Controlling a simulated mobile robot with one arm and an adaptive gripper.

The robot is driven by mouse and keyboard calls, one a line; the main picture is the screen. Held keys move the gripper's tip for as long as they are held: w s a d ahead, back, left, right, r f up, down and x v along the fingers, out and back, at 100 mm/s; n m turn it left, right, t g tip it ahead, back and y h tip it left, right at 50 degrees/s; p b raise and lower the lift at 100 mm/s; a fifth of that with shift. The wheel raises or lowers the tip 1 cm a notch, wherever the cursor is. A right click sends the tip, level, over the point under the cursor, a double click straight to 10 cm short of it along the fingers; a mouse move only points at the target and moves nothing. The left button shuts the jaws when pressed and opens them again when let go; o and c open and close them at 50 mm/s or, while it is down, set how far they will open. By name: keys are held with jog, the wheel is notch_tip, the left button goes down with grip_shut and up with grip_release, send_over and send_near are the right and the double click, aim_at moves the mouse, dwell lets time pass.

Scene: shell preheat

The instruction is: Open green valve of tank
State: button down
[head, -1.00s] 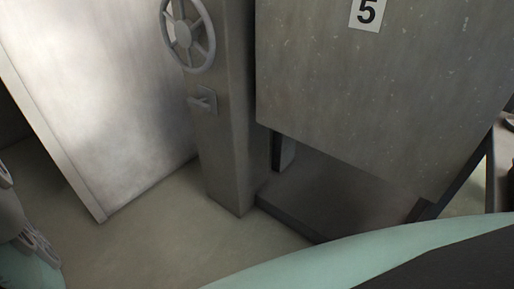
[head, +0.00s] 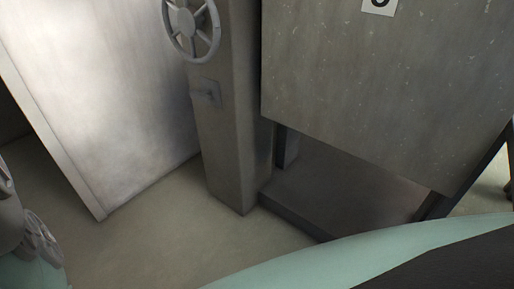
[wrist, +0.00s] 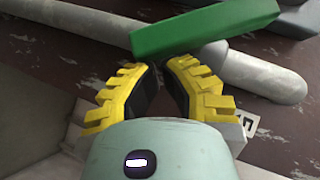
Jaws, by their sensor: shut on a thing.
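The green valve handle (wrist: 205,30) is a flat bright green bar across the top of the wrist view, tilted up to the right, beside a thick grey pipe (wrist: 255,75). My gripper (wrist: 165,68) has yellow ridged fingers with dark pads. Its tips come together at the lower edge of the green bar and are shut on it. The exact contact is partly hidden behind the tips. The gripper and the green handle do not show in the head view.
In the head view, a grey post (head: 228,130) carries a handwheel (head: 191,28) and a small lever (head: 207,95). A big grey box (head: 375,100) with a cut-off number plate (head: 379,5) stands to its right. A pale panel (head: 100,90) is at left. Floor between is clear.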

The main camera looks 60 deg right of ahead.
jog(key=f+m+g+b, duration=0.1)
jog(key=b, duration=0.2)
jog(key=s+f+m+g+y+b, duration=0.1)
jog(key=b, duration=0.2)
jog(key=shift+y+b, duration=0.3)
jog(key=shift+s+f+m+g+b, duration=0.1)
jog(key=shift+m+g+b, duration=0.3)
jog(key=shift+g, duration=0.1)
jog(key=shift+s+m+y+b, duration=0.3)
jog(key=shift+m+b, duration=0.2)
jog(key=shift+b, duration=0.2)
